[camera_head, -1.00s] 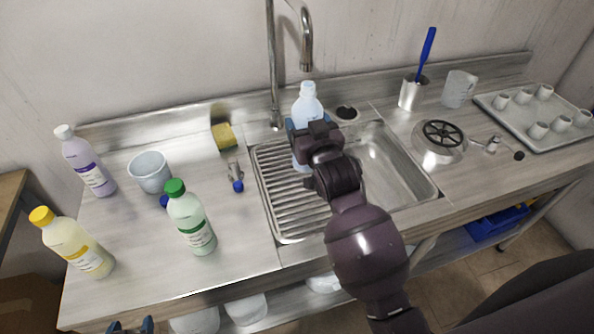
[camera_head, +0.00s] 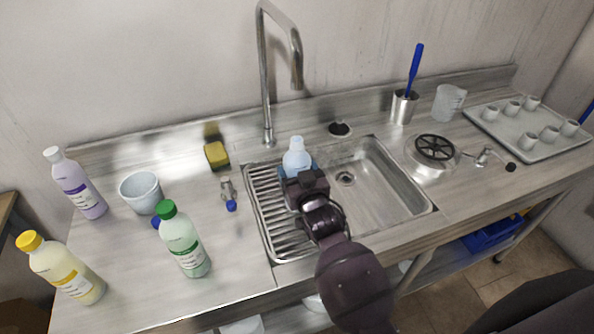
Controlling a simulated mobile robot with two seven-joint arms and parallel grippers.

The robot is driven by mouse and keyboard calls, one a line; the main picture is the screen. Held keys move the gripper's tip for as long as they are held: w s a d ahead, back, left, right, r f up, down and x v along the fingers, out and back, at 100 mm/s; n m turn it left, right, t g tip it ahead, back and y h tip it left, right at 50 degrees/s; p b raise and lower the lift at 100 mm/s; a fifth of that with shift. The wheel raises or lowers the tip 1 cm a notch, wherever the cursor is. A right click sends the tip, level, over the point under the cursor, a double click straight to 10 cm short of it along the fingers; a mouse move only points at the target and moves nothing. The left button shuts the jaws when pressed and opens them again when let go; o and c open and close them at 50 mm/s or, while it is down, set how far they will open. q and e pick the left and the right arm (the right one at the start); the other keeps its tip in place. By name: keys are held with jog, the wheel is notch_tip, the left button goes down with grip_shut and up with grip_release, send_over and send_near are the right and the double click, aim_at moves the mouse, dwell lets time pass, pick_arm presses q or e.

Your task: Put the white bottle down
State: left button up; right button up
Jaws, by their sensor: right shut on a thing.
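The white bottle (camera_head: 297,158), pale with a white cap, stands roughly upright over the ribbed drainboard (camera_head: 262,208) at the left part of the sink. My right gripper (camera_head: 302,177) is shut on it from the near side. The gripper hides the bottle's lower part, so I cannot tell whether its base touches the drainboard. My left gripper is out of the picture.
A green-capped bottle (camera_head: 183,242), a yellow-capped bottle (camera_head: 65,272), a purple-labelled bottle (camera_head: 77,187) and a white cup (camera_head: 141,192) stand on the left counter. A tap (camera_head: 265,90) rises behind the sink. The sink basin (camera_head: 385,190) is empty.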

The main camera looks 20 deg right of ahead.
jog(key=shift+f, duration=0.5)
jog(key=o, duration=1.1)
jog(key=shift+r, duration=0.1)
jog(key=s, duration=0.8)
jog(key=s+r, duration=0.1)
jog(key=s, duration=0.3)
jog(key=shift+d, duration=0.2)
